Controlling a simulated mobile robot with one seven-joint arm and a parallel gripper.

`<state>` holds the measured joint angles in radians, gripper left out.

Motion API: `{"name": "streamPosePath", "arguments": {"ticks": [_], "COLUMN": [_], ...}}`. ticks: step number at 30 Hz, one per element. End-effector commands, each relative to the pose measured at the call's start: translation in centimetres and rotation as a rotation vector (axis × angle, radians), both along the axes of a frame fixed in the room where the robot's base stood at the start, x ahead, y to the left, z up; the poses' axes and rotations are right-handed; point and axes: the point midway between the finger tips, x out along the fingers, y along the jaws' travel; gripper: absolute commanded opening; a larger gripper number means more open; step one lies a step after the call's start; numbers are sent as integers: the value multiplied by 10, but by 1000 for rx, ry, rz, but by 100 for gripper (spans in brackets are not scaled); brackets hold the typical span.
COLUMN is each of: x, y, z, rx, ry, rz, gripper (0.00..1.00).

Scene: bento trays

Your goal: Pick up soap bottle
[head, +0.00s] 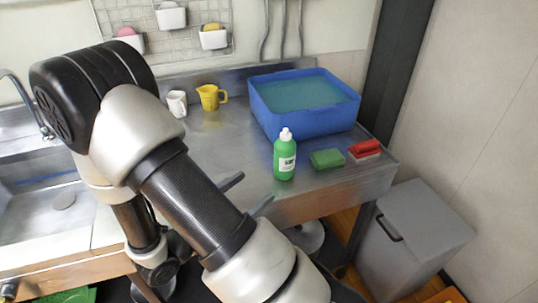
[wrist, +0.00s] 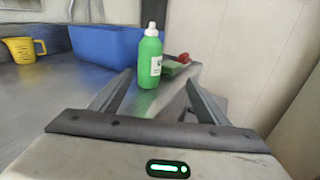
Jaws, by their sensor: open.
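The soap bottle (head: 285,158) is green with a white cap and a white label. It stands upright near the front edge of the metal counter. In the wrist view the soap bottle (wrist: 149,62) is ahead, between the lines of the two fingers and slightly left of centre. My gripper (head: 246,194) is to the left of the bottle in the head view, apart from it. In the wrist view my gripper (wrist: 158,88) is open with nothing between its fingers.
A blue tub (head: 304,116) stands behind the bottle. A green sponge (head: 327,159) and a red-handled brush (head: 364,150) lie right of it. A yellow measuring cup (head: 211,97) and white cup (head: 177,103) stand at the back. A grey bin (head: 421,224) stands beyond the counter's right end.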

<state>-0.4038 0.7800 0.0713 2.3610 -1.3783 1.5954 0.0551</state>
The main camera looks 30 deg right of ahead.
Motion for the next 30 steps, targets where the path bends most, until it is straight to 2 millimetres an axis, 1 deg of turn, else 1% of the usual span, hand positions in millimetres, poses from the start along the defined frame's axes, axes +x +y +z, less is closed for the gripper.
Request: {"name": "streamPosePath", "arguments": {"ticks": [1,3,5,8,15,18,21,28,30], "x": [4,8,11,16,32,39,44,50,54], "y": [3,4,-1,-18,-69,-87,-100,-114,-123], "z": [-10,-14,-15,-15,-15,-15,-15,-17,-19], "rx": [-19,-35,-39,-39,-37,-38,-36,-36,-37], "ry": [19,31,34,35,34,33,32,34,34], "rz": [31,55,63,60,58,58,60,61,59], "gripper": [69,69,69,69,69,69,69,69,69]}}
